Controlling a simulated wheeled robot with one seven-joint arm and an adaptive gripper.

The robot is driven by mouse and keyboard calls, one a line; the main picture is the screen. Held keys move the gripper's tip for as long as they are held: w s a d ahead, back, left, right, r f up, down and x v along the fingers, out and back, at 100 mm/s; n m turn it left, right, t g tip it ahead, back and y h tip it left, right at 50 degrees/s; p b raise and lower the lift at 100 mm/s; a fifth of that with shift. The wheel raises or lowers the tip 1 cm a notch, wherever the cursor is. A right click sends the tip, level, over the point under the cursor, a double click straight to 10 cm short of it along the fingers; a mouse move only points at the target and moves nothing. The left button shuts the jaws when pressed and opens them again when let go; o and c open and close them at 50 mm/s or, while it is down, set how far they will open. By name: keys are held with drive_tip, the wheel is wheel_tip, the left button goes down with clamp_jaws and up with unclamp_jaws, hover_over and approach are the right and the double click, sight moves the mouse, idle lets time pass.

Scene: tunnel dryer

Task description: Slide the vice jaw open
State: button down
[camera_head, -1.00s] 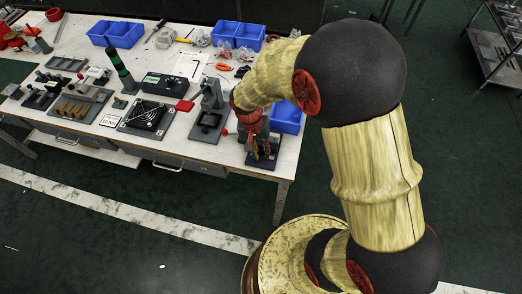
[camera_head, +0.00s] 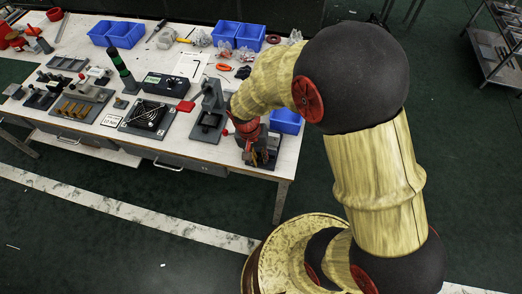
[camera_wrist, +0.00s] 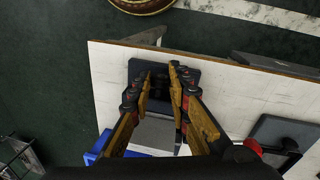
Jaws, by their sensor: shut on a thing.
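The vice (camera_head: 274,147) is a dark block-like tool at the front right corner of the white table, mostly hidden behind my gripper in the head view. In the wrist view the vice (camera_wrist: 138,66) shows as a dark body near the table edge, with a grey flat part below it. My gripper (camera_wrist: 160,80) has one finger on each side of a dark part of the vice, and is shut on it. That part looks like the jaw, but it is in shadow and its contact is hard to see. The head view shows my gripper (camera_head: 262,156) low at the vice.
A small press-like stand (camera_head: 209,118) with a grey base is close on the left. A blue bin (camera_head: 286,121) stands just behind the vice. The table (camera_head: 262,182) has its front edge close to the vice. Open green floor lies in front.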

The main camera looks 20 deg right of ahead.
drive_tip(key=c, duration=1.7)
unclamp_jaws()
drive_tip(key=r, duration=0.4)
drive_tip(key=a+r, duration=0.1)
drive_tip(key=r, duration=0.3)
drive_tip(key=w+r, duration=0.1)
drive_tip(key=r, duration=0.3)
drive_tip(key=shift+a, duration=0.35)
drive_tip(key=shift+f, duration=0.1)
drive_tip(key=s+d+r+n+t, duration=0.1)
drive_tip(key=s+r+t, duration=0.1)
drive_tip(key=s+r, duration=0.2)
drive_tip(key=s+d+r+n+t+y, duration=0.1)
drive_tip(key=s+r+n+t, duration=0.1)
drive_tip(key=s+r, duration=0.2)
drive_tip(key=s+d+r+n+t, duration=0.1)
drive_tip(key=s+r, duration=0.3)
drive_tip(key=r, duration=0.5)
drive_tip(key=shift+s+d+r+n+t+y, duration=0.25)
drive_tip(key=shift+s+n+t+y, duration=0.05)
drive_tip(key=shift+n+t, duration=0.35)
